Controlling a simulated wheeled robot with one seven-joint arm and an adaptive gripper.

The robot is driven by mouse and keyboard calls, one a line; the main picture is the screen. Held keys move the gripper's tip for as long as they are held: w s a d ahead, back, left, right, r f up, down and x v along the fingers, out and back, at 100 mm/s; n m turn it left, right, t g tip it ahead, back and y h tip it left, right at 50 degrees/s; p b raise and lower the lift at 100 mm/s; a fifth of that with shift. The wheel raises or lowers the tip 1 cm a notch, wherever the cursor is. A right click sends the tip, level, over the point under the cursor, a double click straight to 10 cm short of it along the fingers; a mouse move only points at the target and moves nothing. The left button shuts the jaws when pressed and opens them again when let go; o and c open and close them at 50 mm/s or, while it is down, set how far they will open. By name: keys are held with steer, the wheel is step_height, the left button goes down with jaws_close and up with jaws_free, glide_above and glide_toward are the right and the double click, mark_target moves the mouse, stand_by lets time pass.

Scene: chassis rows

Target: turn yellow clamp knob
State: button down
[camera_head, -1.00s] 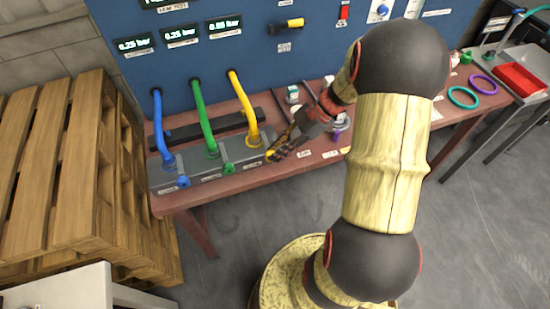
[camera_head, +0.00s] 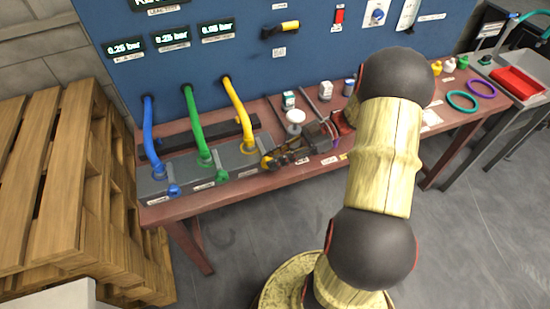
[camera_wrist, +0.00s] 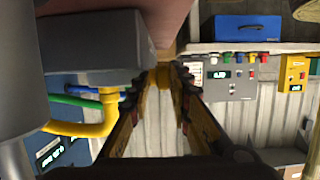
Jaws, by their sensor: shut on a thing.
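The yellow clamp knob (camera_wrist: 164,78) sits between my fingertips in the wrist view, at the front of a grey clamp block (camera_wrist: 92,45). In the head view the knob (camera_head: 266,162) is at the right end of the clamp row, partly hidden by my fingers. My gripper (camera_head: 273,161) reaches it from the right, and its jaws are closed on it; the gripper (camera_wrist: 158,85) also shows in the wrist view. A yellow hose (camera_head: 238,112) runs from the blue panel down to the block behind the knob.
Blue (camera_head: 174,190) and green (camera_head: 222,176) clamp knobs stand to the left, with a blue hose (camera_head: 150,132) and a green hose (camera_head: 195,125) behind. A white round-topped item (camera_head: 295,117) stands close behind my gripper. Wooden pallets (camera_head: 75,190) are at the left.

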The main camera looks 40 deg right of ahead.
steer(key=c, duration=1.6)
jaws_free()
steer(key=shift+c, duration=0.2)
steer(key=shift+r, duration=0.1)
step_height(320, 180, up, 10)
